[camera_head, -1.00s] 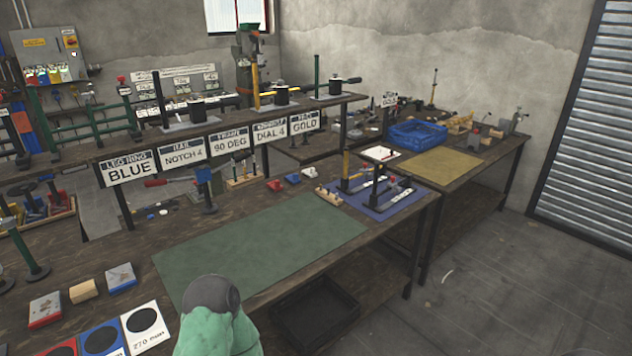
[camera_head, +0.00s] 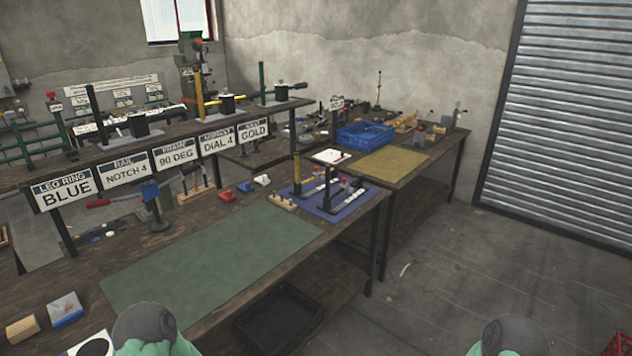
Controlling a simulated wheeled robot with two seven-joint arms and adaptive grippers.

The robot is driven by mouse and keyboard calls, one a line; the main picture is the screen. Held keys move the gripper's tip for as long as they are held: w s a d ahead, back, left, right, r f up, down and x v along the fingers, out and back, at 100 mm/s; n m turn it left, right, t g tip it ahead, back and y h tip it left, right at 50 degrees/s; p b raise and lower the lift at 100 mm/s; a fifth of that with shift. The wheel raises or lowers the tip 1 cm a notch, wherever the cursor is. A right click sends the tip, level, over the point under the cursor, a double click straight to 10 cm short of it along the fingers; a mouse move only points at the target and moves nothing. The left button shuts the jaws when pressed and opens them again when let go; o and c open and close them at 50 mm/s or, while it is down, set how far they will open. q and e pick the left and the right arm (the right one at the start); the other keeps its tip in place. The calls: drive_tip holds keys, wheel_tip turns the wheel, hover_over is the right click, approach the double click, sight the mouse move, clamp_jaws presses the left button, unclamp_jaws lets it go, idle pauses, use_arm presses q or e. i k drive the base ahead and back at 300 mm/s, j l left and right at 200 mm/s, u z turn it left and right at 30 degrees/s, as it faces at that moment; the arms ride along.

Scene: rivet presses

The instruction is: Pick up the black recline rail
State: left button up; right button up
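I cannot pick out the black recline rail with certainty. Dark upright parts (camera_head: 329,188) stand on the blue mat (camera_head: 352,207) at the right end of the near bench, with small white and red pieces around them. A sign reading "RAIL NOTCH 4" (camera_head: 125,171) hangs from the raised shelf, on which black-topped fixtures (camera_head: 139,124) stand. Neither of my grippers shows; only mint-green and grey parts of my arms are at the bottom edge.
A green mat (camera_head: 215,255) lies on the near bench, clear of objects. A blue crate (camera_head: 365,135) and a tan mat (camera_head: 393,163) are on the far bench. A dark tray (camera_head: 280,312) sits below. Floor is open at right; a red crate (camera_head: 617,345) stands at the lower right.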

sight(326, 207)
drive_tip(key=u, duration=1.25)
drive_tip(key=z, duration=1.35)
drive_tip(key=u, duration=0.8)
drive_tip(key=i+l+u, duration=0.2)
drive_tip(key=l+u, duration=0.15)
drive_tip(key=i+l+u, duration=0.15)
drive_tip(key=l+u, duration=0.15)
drive_tip(key=l, duration=0.25)
drive_tip(key=i+l+u, duration=0.1)
drive_tip(key=l+u, duration=0.25)
drive_tip(key=l, duration=0.15)
drive_tip(key=l+u, duration=0.35)
drive_tip(key=l, duration=0.15)
